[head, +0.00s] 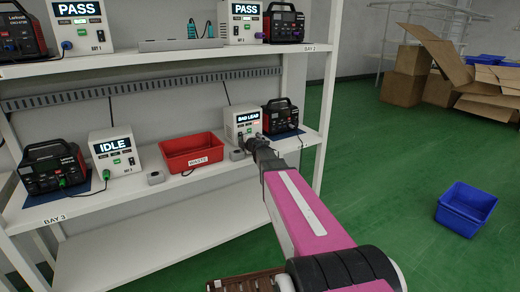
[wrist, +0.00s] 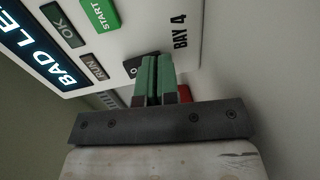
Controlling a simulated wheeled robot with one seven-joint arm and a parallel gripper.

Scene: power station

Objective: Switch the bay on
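The bay 4 tester (head: 243,121) is a white box on the lower shelf, its screen reading BAD LEAD. In the wrist view, its face (wrist: 112,55) shows a green START button (wrist: 101,14), OK and RUN lamps and a BAY 4 label. A black switch (wrist: 131,66) marked O is partly hidden by my fingers. My gripper (wrist: 157,62) has its green-padded fingers together, with nothing seen between them. The tips are at the switch's edge; I cannot tell whether they touch it. In the head view, my gripper (head: 251,143) is in front of the tester's lower part.
A black-and-red battery unit (head: 281,116) stands right of the tester. Left are a red WASTE bin (head: 192,153) and the bay 3 tester (head: 115,150) reading IDLE. The upper shelf (head: 150,58) is above. A blue crate (head: 466,208) is on the open green floor.

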